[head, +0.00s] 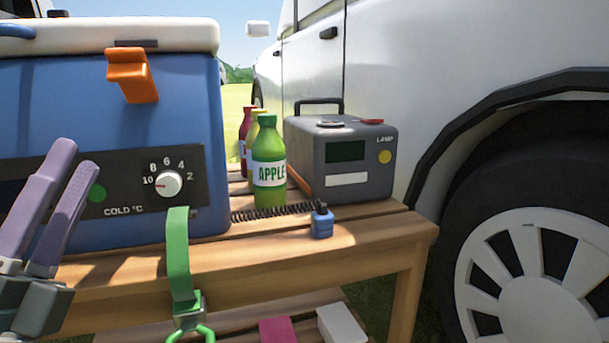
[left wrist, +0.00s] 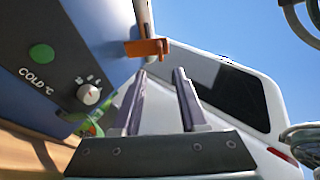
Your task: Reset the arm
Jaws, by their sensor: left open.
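My left gripper (head: 62,190) is at the lower left of the head view, in front of the blue cooler (head: 190,100). Its two purple-grey fingers point up and stand apart with nothing between them. In the left wrist view the same gripper (left wrist: 158,80) is open and empty, with the cooler's control panel (left wrist: 60,62) to its left and an orange latch (left wrist: 147,47) beyond the fingertips. My right gripper does not show in either view.
A wooden table (head: 330,240) carries the cooler, a green APPLE bottle (head: 268,165) with other bottles behind it, and a grey box (head: 350,160). A green strap (head: 179,255) hangs over the front edge. A white vehicle (head: 430,60) stands close on the right.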

